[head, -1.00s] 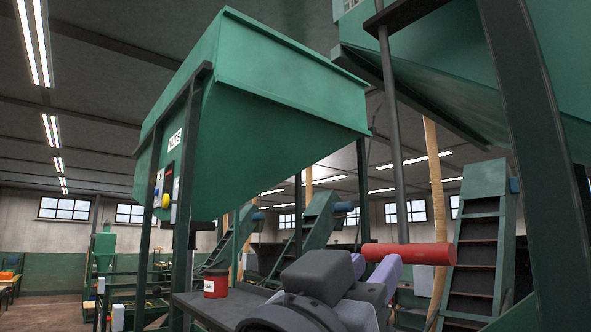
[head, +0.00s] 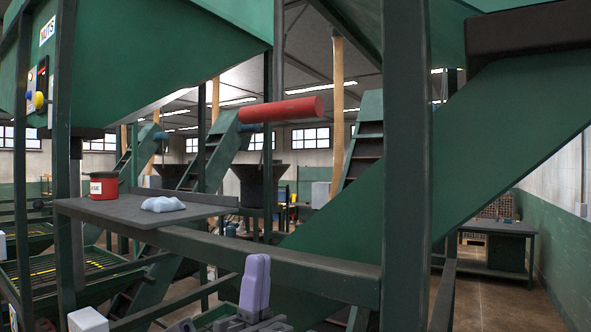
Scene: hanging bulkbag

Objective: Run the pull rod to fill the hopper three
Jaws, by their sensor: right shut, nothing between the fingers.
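The pull rod (head: 279,50) is a dark vertical bar that hangs down, with a red cylindrical handle (head: 281,109) lying across its lower end. My right gripper (head: 257,282) is at the bottom centre, its lilac fingers pointing up and closed together. It is empty and lies well below the red handle in the picture, apart from it. A dark funnel-shaped hopper (head: 262,178) stands farther back. I cannot tell which is hopper three. My left gripper is out of view.
A grey shelf (head: 125,210) carries a red tin (head: 104,186) and a pale blue lump (head: 163,204). A thick dark green post (head: 406,170) and a sloping green chute (head: 500,130) block the right side. A control box (head: 38,90) is at left.

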